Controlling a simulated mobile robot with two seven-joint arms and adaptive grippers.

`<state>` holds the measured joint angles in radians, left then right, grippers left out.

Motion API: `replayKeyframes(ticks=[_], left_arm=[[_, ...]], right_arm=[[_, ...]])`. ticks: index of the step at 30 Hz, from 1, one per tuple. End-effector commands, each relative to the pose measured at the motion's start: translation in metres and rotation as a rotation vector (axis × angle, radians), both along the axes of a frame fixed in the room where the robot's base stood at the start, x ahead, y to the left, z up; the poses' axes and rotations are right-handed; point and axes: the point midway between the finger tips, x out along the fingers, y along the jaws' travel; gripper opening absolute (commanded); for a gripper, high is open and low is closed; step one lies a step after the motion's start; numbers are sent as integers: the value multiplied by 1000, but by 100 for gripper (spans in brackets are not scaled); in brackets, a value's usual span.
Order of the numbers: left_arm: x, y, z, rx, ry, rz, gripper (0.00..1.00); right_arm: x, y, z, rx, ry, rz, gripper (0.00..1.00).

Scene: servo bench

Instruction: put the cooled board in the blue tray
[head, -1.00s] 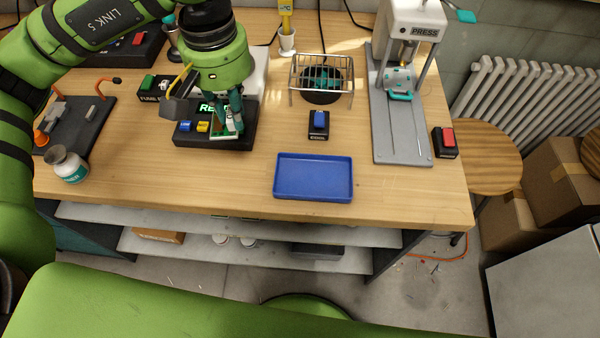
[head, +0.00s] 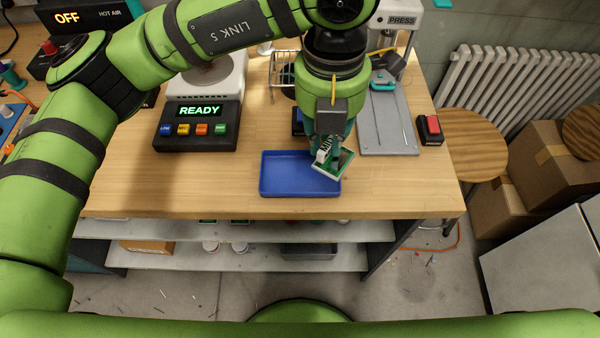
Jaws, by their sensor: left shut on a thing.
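The blue tray (head: 285,188) lies near the front edge of the bench, and its visible floor is empty. My left gripper (head: 329,155) points down over the tray's right end. It is shut on the board (head: 343,165), a small green-edged piece with light parts, held tilted above the tray's right rim. The gripper fingers hide part of the board. I cannot tell how high it is above the tray. My right gripper is not in view.
A hotplate controller reading READY (head: 199,112) stands at the left back. A wire rack (head: 283,62) is partly hidden behind my arm. The press base (head: 388,125) and a red-button box (head: 430,130) are at the right. Bench left of the tray is clear.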

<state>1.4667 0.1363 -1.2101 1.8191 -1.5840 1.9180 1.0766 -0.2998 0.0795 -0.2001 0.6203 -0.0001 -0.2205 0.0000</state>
Motion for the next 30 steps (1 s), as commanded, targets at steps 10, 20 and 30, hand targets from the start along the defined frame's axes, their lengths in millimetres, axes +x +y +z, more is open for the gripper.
replayKeyframes(ticks=[10,20,30], left_arm=[[-23,-42,-2,8,-2,528,0],[-2,-4,-26,13,2,596,0],[29,51,-66,11,0,590,0]], right_arm=[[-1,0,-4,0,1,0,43],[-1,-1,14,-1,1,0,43],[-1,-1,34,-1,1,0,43]])
